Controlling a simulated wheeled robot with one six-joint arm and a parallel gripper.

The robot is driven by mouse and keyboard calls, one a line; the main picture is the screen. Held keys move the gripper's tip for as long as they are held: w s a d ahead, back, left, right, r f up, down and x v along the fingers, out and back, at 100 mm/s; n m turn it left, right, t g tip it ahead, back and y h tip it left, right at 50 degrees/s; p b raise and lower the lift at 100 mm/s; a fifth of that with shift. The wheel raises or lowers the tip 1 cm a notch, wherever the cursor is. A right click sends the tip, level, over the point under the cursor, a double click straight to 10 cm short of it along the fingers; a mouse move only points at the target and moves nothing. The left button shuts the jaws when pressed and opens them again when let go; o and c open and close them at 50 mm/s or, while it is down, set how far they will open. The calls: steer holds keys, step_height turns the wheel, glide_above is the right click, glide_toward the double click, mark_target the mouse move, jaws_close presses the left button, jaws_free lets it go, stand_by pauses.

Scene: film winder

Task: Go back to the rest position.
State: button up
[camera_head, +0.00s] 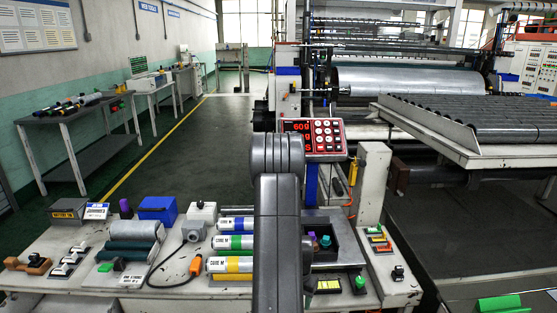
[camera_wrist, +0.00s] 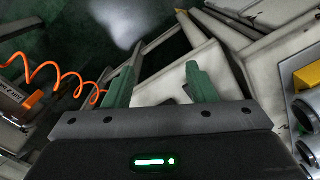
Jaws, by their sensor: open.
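My gripper (camera_wrist: 160,80) shows in the wrist view with its two green fingers spread apart. Nothing is held between them, and a pale machine surface and dark floor lie beyond the fingertips. In the head view my dark grey arm stands upright in the middle of the picture, in front of the workbench (camera_head: 55,240) and below the keypad display. The arm's links hide the gripper there, so I cannot tell its exact place over the bench from that view.
Core rolls (camera_head: 230,242), a dark bin (camera_head: 345,246) and a keypad display (camera_head: 312,139) stand close around my arm. An orange coiled cable (camera_wrist: 55,76) runs left of the fingers. A roller table (camera_head: 430,130) stands right; open floor (camera_head: 205,145) lies left behind the bench.

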steer(key=shift+s+a+f+n+p, duration=0.2)
steer(key=shift+a+f+n+p, duration=0.2)
steer(key=shift+a+f+n, duration=0.3)
